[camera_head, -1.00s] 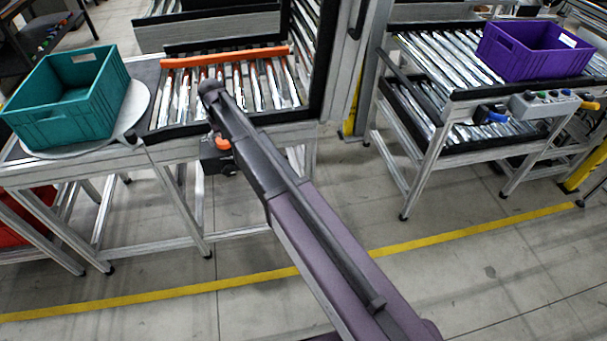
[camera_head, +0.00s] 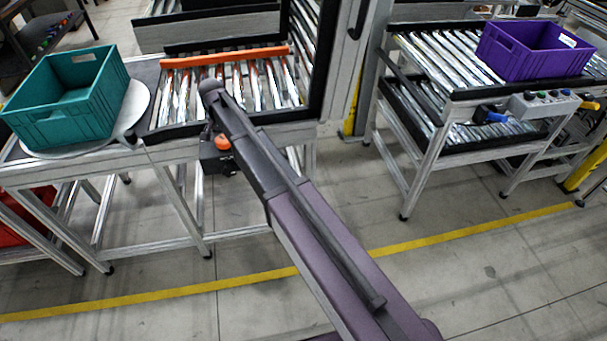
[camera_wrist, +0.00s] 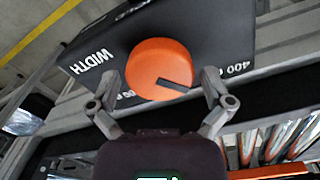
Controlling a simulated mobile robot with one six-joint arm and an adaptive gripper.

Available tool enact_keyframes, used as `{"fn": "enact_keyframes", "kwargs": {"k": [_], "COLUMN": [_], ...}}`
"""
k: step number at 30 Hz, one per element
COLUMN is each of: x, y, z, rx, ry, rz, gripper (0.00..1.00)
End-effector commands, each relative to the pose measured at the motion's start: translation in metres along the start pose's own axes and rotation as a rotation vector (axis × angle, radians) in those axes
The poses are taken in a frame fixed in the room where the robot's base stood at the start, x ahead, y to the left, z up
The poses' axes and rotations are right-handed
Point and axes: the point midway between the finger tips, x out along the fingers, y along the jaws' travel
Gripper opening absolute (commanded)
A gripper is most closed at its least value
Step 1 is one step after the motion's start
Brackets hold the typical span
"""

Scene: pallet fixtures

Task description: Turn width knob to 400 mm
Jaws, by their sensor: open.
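The width knob (camera_wrist: 160,66) is a round orange knob with a dark pointer mark, on a black box (camera_wrist: 93,45) lettered WIDTH. The number 400 (camera_wrist: 240,68) is printed on the box to the right of the knob. The pointer mark aims to the lower right in the wrist view, not straight at the 400. My gripper (camera_wrist: 168,92) is open, with one finger at each side of the knob; whether they touch it I cannot tell. In the head view the orange knob (camera_head: 222,142) shows beside my arm, on the box below the conveyor's front edge; my fingers are hidden there.
A roller conveyor (camera_head: 180,127) with an orange bar (camera_head: 225,56) is above the box. A teal crate (camera_head: 105,118) sits on a round plate (camera_head: 137,107) to the left. A purple crate (camera_head: 515,64) stands on another conveyor at right.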

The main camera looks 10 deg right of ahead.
Motion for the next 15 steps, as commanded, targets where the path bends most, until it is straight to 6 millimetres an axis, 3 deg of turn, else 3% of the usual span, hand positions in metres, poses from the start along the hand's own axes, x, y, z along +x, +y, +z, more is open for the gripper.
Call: {"fn": "enact_keyframes", "kwargs": {"k": [15], "x": [0.0000], "y": [0.0002], "z": [0.0001], "rx": [0.338], "ry": [0.000], "rz": [0.000], "gripper": [1.00]}}
